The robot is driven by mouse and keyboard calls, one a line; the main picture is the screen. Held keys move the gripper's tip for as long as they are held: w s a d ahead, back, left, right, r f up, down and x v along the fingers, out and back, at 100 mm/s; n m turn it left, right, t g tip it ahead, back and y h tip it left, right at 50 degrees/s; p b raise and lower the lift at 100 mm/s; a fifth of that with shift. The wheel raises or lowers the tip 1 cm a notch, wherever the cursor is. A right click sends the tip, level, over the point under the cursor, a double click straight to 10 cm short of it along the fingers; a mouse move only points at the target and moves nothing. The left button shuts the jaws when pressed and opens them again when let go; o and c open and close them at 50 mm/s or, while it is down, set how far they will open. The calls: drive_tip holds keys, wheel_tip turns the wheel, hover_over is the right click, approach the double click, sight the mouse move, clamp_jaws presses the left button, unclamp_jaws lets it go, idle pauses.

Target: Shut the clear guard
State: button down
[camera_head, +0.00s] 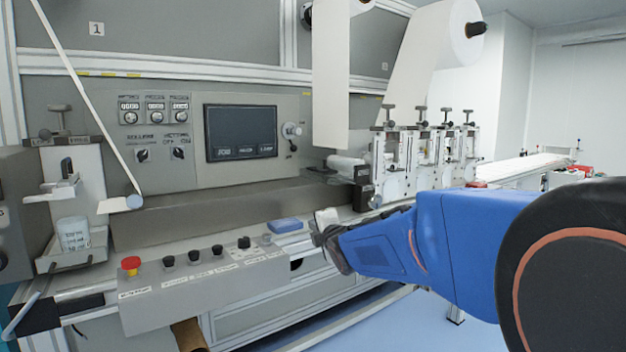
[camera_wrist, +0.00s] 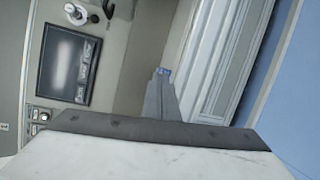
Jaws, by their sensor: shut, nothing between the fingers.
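I cannot make out a clear guard with certainty in either view. The grey converter front (camera_head: 235,200) fills the middle of the head view, with a long recessed grey ledge below its screen panel. My gripper (camera_head: 316,230) is in front of this ledge, right of a small blue block (camera_head: 285,225). It is shut and empty. In the wrist view my gripper (camera_wrist: 161,76) points along the machine front, with its fingers together.
A control box (camera_head: 205,285) with a red button (camera_head: 131,265) and several black knobs juts out at the front. A screen (camera_head: 240,132) is on the panel above. Several slitter units (camera_head: 425,150) and a white paper roll (camera_head: 440,35) stand at right. Blue floor (camera_head: 375,320) is open.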

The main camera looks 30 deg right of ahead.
drive_tip(key=w+d+r+n+t+y, duration=0.1)
drive_tip(key=w+d+r+n+t, duration=0.1)
drive_tip(key=w+d+r+n, duration=0.2)
drive_tip(key=w+d+r+n+t+y, duration=0.1)
drive_tip(key=w+d+r+n, duration=0.4)
drive_tip(key=w, duration=0.6)
drive_tip(key=shift+w+d+r+n+t, duration=0.2)
drive_tip(key=shift+r+n+t, duration=0.3)
drive_tip(key=shift+r+t, duration=0.25)
drive_tip(key=shift+a+r, duration=0.1)
